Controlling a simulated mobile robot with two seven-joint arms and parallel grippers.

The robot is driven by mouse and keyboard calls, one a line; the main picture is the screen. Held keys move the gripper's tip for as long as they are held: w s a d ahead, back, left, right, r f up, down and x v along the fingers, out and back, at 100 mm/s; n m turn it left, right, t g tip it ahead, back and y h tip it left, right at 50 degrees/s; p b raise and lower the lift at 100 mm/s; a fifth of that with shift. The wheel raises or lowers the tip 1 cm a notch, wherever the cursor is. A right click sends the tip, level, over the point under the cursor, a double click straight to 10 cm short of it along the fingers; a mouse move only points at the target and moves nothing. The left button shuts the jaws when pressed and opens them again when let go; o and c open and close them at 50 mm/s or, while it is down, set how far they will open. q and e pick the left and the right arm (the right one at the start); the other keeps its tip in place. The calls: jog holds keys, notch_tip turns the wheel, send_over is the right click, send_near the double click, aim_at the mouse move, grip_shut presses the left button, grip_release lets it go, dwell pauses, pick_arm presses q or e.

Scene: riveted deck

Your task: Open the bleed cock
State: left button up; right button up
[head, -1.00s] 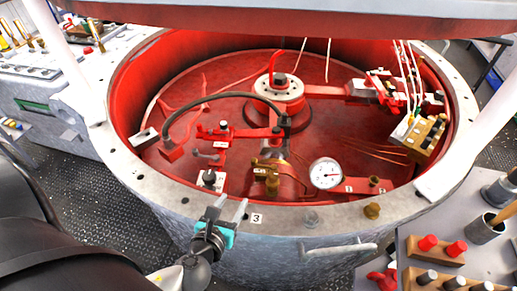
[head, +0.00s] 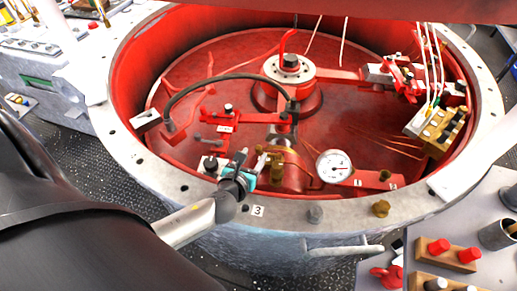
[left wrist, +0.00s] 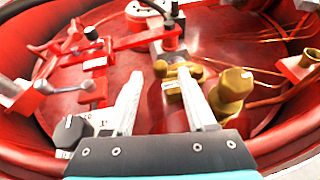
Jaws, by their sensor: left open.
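No label marks the bleed cock. A brass cock body (left wrist: 231,92) stands to the right of my left gripper's fingers in the left wrist view. A smaller brass fitting with a pale bar-like top (left wrist: 180,70) lies beyond the right fingertip. Brass parts also show in the head view (head: 277,172), partly covered by the gripper. My left gripper (head: 251,160) is open, over the near inside of the red drum. Its two fingers (left wrist: 159,76) are apart with nothing between them. Whether a finger touches the brass cannot be told. My right gripper is not in view.
A white dial gauge (head: 333,166) stands to the right of the brass parts. A black knob (left wrist: 70,131) is left of the fingers. The pale drum rim (head: 282,213) passes under my left arm. A black hose (head: 225,84) arches behind.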

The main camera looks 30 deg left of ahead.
aim_at(258, 149)
pick_arm(q)
jog(key=shift+b+x, duration=0.55)
jog(key=shift+x, duration=2.15)
grip_shut()
